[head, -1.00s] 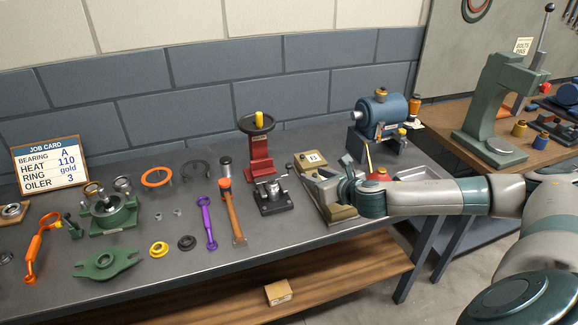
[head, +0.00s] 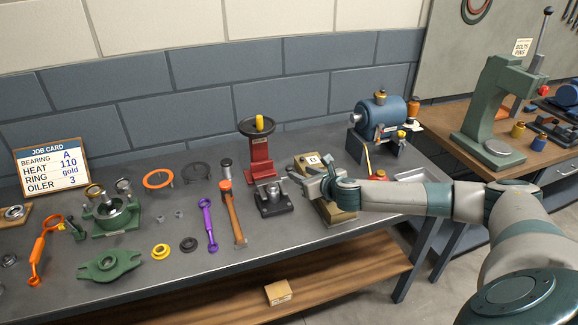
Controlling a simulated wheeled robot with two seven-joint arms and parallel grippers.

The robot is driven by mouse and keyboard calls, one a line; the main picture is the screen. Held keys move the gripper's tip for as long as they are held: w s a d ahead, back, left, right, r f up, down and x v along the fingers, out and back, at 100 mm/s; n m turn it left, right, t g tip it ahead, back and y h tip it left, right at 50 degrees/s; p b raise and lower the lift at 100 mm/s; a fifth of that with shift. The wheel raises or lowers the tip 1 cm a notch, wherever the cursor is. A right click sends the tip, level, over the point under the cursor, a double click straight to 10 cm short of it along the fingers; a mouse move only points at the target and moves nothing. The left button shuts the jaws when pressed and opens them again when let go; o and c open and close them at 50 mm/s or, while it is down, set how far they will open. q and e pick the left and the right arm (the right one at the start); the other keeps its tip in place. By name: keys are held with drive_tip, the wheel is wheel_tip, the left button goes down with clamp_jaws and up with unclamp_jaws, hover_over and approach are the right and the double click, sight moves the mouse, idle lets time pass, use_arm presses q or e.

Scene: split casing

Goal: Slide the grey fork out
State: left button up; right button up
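My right gripper (head: 308,179) reaches in from the right, low over the beige box (head: 341,215) with a small white label at the back middle of the bench. Grey finger-like parts extend left from the wrist over the box's left side. I cannot tell whether they are apart, or whether they hold anything. I cannot pick out the grey fork for certain; the gripper and wrist cover much of the box. My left gripper is not in view.
Left of the box are a dark clamp-like fixture (head: 272,200) and a red press (head: 260,160) with a handwheel. A blue motor (head: 386,116) stands behind right. An orange-handled hammer (head: 234,215), purple spanner (head: 208,226) and green casing parts (head: 109,264) lie left.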

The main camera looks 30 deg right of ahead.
sight(290, 168)
drive_tip(key=p+x, duration=0.1)
drive_tip(key=x, duration=0.9)
drive_tip(key=shift+p, duration=0.4)
drive_tip(key=shift+c, duration=0.4)
drive_tip(key=shift+w, duration=0.1)
clamp_jaws()
